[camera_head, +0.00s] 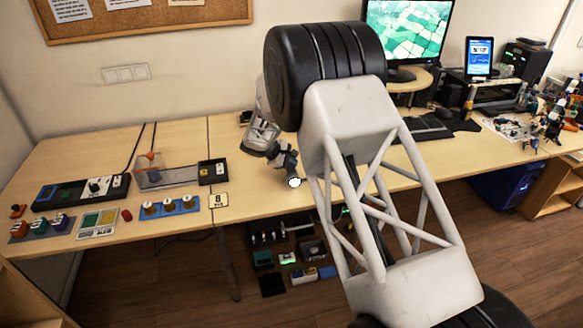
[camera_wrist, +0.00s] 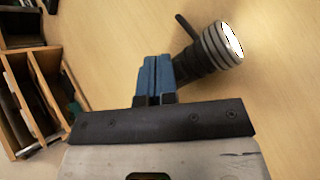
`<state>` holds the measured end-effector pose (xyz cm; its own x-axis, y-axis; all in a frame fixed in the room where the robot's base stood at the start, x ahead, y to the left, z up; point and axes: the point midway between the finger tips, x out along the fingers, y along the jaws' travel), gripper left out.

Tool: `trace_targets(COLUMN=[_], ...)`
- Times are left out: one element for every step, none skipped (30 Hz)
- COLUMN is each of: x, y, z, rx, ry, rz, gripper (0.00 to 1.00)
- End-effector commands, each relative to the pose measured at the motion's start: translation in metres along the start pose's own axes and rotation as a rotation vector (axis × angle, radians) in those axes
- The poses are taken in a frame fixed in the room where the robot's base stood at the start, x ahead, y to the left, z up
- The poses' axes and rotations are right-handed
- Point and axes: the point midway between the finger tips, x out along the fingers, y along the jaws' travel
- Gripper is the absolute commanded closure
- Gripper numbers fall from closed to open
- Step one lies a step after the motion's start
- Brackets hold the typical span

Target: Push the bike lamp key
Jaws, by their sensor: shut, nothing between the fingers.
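The bike lamp (camera_wrist: 208,57) is a dark ribbed cylinder with a bright white front face. In the wrist view it lies tilted, its face to the upper right and its rear end at my fingers. A thin black piece sticks out behind it. The lamp also shows in the head view (camera_head: 285,163), low over the desk beside my wrist. My gripper (camera_wrist: 157,62) has blue fingers, shut together with nothing between them, right beside the lamp's rear end. I cannot tell if they touch it. The lamp's key is not visible, perhaps hidden by the fingers.
The wooden desk (camera_head: 245,190) is bare around the lamp. Switch boxes, knobs and a clear bin (camera_head: 165,178) stand to the left. A keyboard (camera_head: 425,130) and monitor (camera_head: 405,35) are to the right. My arm covers the middle of the head view.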

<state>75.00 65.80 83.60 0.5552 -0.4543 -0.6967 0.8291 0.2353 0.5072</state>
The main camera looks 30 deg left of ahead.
Motion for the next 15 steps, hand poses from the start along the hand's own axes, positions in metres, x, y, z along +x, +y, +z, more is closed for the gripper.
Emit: trace_targets(x=[-0.0008,-0.0014,-0.0022,-0.0029,-0.0036,-0.0045,-0.0051,-0.0056,-0.0061,-0.0064,-0.0065,-0.0066,-0.0066,-0.0065,-0.0065], y=[0.0006,0.001,0.0016,0.0022,0.0027,0.0033,0.0037,0.0041,0.0045,0.0046,0.0047,0.0048,0.0048,0.0047,0.0047], z=[0.0006,0.001,0.0015,0.002,0.0025,0.0031,0.0036,0.0039,0.0043,0.0045,0.0046,0.0047,0.0047,0.0046,0.0046], rx=[0.0,0.0,0.0,0.0,0.0,0.0,0.0,0.0,0.0,0.0,0.0,0.0,0.0,0.0,0.0], ry=[0.0,0.0,0.0,0.0,0.0,0.0,0.0,0.001,0.001,0.0,0.0,0.0,0.0,0.0,0.0], rz=[0.0,0.0,0.0,0.0,0.0,0.0,0.0,0.0,0.0,0.0,0.0,0.0,0.0,0.0,0.0], gripper=[1.0,1.0,1.0,1.0,1.0,1.0,1.0,1.0,1.0,1.0,1.0,1.0,1.0,1.0,1.0])
